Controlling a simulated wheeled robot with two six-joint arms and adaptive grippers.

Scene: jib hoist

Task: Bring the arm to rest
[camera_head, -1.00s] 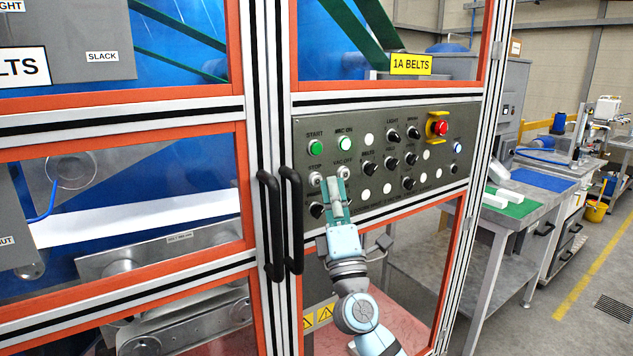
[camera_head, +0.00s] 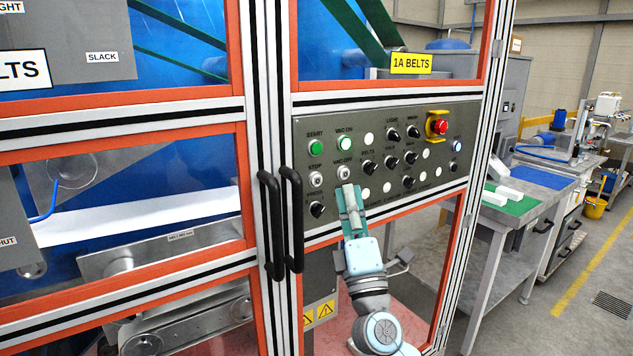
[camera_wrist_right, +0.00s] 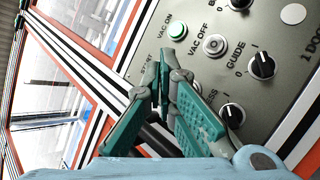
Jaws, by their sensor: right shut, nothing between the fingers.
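My right gripper (camera_head: 349,190) has teal fingers and a pale blue body. It is shut and empty in front of the grey control panel (camera_head: 443,120), just below the VAC OFF button (camera_head: 343,173). My right arm (camera_head: 376,300) comes up from the bottom of the head view. In the right wrist view the gripper (camera_wrist_right: 163,60) points at the panel, with the VAC OFF button (camera_wrist_right: 215,45) to the right of its tips. I cannot tell the exact gap to the panel. My left gripper is not in view.
Two black door handles (camera_head: 292,220) stand out left of the arm. The panel has several knobs, a lit green VAC ON button (camera_head: 345,144) and a red emergency stop (camera_head: 440,127). A workbench (camera_head: 495,220) stands to the right, with open floor beyond.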

